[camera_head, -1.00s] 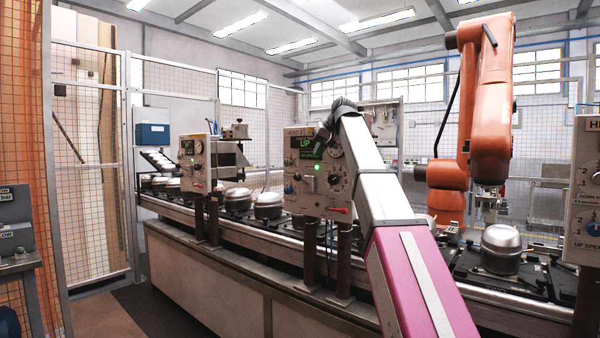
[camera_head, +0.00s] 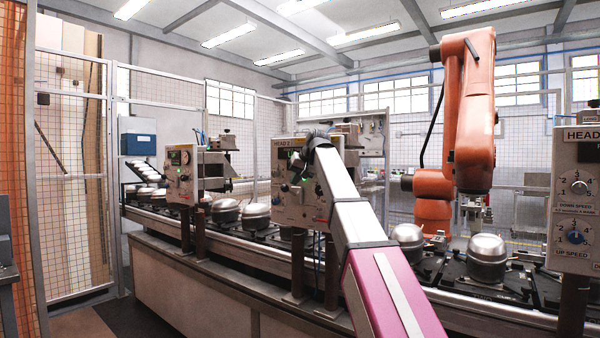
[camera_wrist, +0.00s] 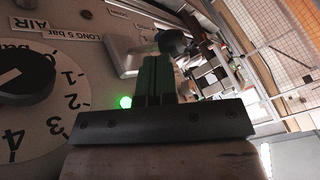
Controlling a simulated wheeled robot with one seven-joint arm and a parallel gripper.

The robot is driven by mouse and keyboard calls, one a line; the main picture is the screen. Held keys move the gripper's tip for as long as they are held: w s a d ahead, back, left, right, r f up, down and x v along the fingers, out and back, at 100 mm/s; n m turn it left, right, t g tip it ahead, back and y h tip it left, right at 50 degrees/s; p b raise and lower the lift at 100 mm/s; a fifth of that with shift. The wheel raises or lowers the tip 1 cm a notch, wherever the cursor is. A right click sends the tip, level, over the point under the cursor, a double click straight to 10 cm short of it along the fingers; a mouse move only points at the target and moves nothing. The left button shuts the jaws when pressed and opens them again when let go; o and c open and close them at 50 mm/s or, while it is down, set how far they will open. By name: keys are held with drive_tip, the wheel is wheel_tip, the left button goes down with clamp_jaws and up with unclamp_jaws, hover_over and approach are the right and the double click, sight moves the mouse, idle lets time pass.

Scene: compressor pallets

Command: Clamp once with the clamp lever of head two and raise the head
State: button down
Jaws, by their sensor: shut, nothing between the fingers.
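The head two control box (camera_head: 283,207) stands on dark posts at the front edge of the line, labelled "HEAD 2". My gripper (camera_head: 296,167) is in front of its face and covers part of it, including most of the green display. In the wrist view my gripper (camera_wrist: 157,75) has its two green fingers together with nothing between them. A black round knob (camera_wrist: 172,42) shows just beyond the fingertips, beside a silver fitting (camera_wrist: 125,57) on the panel; it looks like the clamp lever. I cannot tell whether the fingers touch it. A green lamp (camera_wrist: 125,102) glows beside the fingers.
A black numbered dial (camera_wrist: 22,78) is at the left of the wrist view. Silver compressors (camera_head: 487,250) stand on pallets along the conveyor. Another control box (camera_head: 577,200) is at right, head one's box (camera_head: 181,172) at left. An orange robot arm (camera_head: 472,110) stands behind.

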drive_tip(key=shift+x, duration=0.8)
